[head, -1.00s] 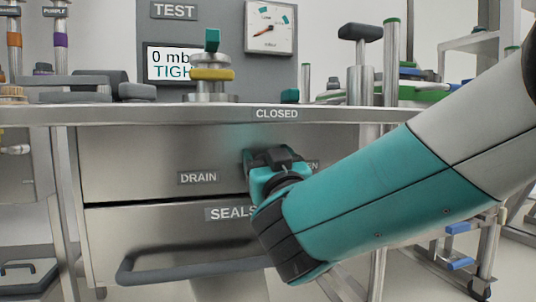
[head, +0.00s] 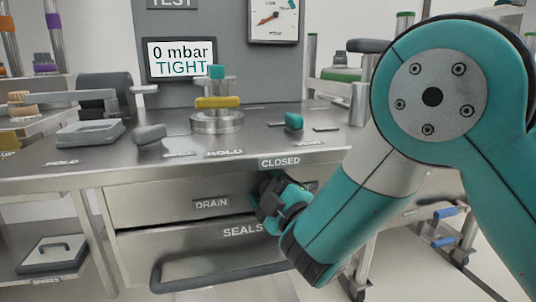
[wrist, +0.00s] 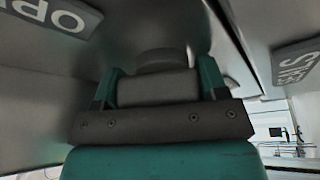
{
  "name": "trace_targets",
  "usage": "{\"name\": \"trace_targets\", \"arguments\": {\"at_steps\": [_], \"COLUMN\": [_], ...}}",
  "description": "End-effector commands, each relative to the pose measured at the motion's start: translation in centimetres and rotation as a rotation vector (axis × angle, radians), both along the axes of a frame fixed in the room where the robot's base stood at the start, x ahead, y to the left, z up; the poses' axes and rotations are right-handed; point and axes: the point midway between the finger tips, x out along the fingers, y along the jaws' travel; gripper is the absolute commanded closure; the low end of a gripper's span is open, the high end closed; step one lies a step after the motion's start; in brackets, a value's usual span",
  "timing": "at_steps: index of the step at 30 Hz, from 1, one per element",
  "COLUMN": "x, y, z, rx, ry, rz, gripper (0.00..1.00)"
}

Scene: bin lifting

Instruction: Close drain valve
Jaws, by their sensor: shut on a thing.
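The drain valve is on the front of the steel bench, beside the DRAIN label (head: 211,203) and below the CLOSED label (head: 280,162). My gripper (head: 268,192) is at that spot and covers most of the valve in the head view. In the wrist view, my gripper (wrist: 158,88) has its teal fingers on either side of a grey rounded valve handle (wrist: 162,60) and is shut on it. The OPEN label (wrist: 58,12) shows partly at upper left there. The handle's exact angle is hard to tell.
The SEALS drawer (head: 180,250) with its bar handle is just below. The bench top (head: 110,165) holds a steel fixture with a yellow ring (head: 218,103) and grey mold parts. A display (head: 180,58) reads 0 mbar TIGHT. A trolley with blue levers stands at right.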

Motion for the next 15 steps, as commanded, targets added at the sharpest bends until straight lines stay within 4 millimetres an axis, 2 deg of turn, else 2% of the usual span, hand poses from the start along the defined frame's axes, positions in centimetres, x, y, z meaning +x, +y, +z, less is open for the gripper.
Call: {"name": "trace_targets", "arguments": {"at_steps": [1,15], "x": [-0.02,-0.13], "y": [0.02,0.35], "z": [1.14,0.36], "rx": [-0.045,-0.415], "ry": [-0.007,-0.116], "rz": [0.0,0.001], "gripper": [0.58,0.58]}}
